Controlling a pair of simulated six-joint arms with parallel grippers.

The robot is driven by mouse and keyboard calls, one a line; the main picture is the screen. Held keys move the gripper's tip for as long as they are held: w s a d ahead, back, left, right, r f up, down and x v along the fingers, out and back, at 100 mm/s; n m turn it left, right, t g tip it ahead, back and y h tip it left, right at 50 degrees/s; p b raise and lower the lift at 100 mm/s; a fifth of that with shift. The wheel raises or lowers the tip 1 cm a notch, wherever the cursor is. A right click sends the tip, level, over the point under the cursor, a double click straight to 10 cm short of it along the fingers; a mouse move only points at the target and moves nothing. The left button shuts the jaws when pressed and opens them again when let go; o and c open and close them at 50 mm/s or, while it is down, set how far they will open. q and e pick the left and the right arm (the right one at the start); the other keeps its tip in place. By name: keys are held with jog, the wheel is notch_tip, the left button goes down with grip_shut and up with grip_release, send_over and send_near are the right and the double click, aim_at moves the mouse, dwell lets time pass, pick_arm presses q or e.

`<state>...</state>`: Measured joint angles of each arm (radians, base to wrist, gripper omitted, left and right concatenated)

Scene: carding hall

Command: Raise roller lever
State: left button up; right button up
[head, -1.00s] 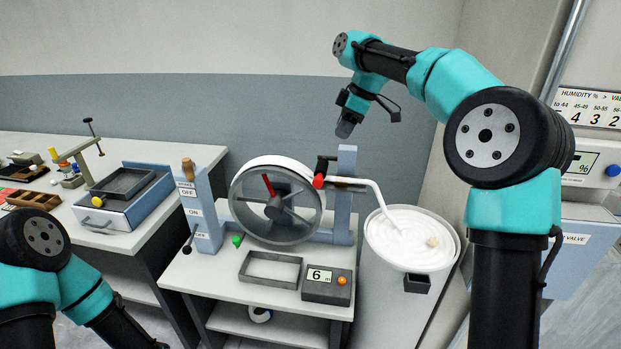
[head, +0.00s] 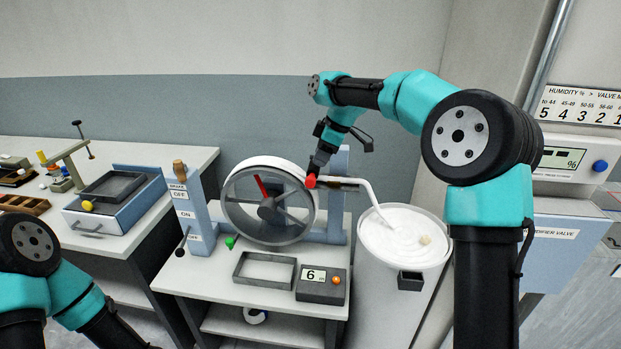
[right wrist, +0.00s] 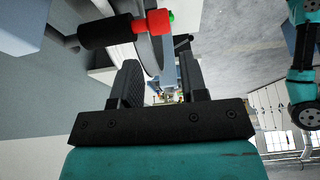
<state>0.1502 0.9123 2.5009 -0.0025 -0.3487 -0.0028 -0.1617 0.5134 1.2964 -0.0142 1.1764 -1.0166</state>
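The lever beside the drum, which looks like the roller lever, has a red part (head: 310,181) at the right rim of the spoked drum (head: 238,219). In the right wrist view its black grip (right wrist: 105,30) and red collar (right wrist: 158,20) lie beyond the fingertips, toward the left finger. My left gripper is out of view.
A panel (head: 194,215) with a wooden-knobbed lever and ON/OFF labels stands left of the drum. A grey frame (head: 264,283) and a display box (head: 320,289) reading 6 lie in front. A white round can (head: 405,262) stands right, under a white curved strand.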

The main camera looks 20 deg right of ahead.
aim_at(311, 177)
jog(key=x, duration=0.8)
jog(key=shift+f, duration=0.15)
jog(key=shift+c, duration=0.2)
grip_shut()
